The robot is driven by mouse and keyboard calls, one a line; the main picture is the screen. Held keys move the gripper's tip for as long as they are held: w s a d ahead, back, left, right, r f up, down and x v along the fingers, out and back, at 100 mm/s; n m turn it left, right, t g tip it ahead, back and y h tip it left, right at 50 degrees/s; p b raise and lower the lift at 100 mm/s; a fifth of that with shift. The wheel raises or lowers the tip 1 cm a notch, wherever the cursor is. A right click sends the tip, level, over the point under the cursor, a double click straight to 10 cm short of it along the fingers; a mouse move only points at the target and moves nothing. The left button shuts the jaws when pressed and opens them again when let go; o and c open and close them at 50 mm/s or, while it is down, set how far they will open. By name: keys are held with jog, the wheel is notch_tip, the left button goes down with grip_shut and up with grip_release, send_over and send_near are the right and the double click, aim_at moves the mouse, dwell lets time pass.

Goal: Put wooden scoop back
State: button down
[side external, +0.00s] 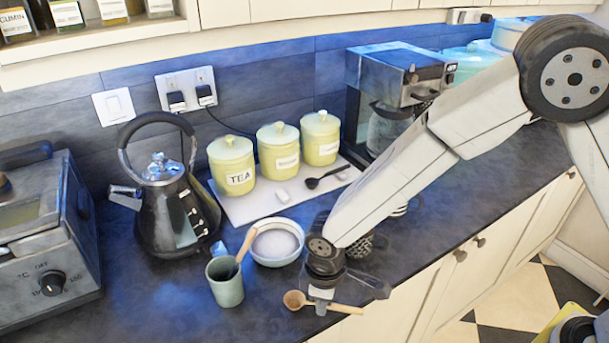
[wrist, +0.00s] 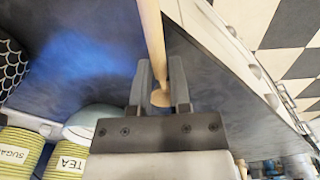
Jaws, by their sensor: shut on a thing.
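The wooden scoop (side external: 294,300) is near the counter's front edge in the side view, its round bowl to the left and its handle out to the right. My gripper (side external: 320,304) points down over it and is shut on it. In the wrist view the scoop (wrist: 152,35) runs from the top edge down between the two fingers of my gripper (wrist: 160,86). A rounded wooden end shows between them. I cannot tell whether the scoop touches the counter.
A green cup (side external: 226,289) with a wooden-handled utensil (side external: 246,243) stands left of my gripper. A bowl of white contents (side external: 276,244) is just behind. A kettle (side external: 172,215), canisters (side external: 232,166) and coffee machine (side external: 395,75) stand farther back. Dark counter (side external: 130,305) is free at front left.

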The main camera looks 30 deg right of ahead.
jog(key=shift+f, duration=0.1)
jog(key=c, duration=0.6)
grip_release()
notch_tip(320, 180, up, 12)
jog(key=shift+s+a+r, duration=0.1)
jog(key=shift+r, duration=0.05)
dwell(0.4)
dwell(0.5)
jog(key=s+d+f+m, duration=0.1)
jog(key=s+d+m, duration=0.1)
jog(key=d, duration=0.5)
jog(key=s+d+m+t, duration=0.1)
jog(key=d+m, duration=0.3)
jog(key=d, duration=0.4)
jog(key=s+d+f+m+t, duration=0.1)
jog(key=s+d+m, duration=0.2)
jog(key=d, duration=0.5)
jog(key=shift+s+d+f, duration=0.2)
jog(key=shift+f, duration=0.15)
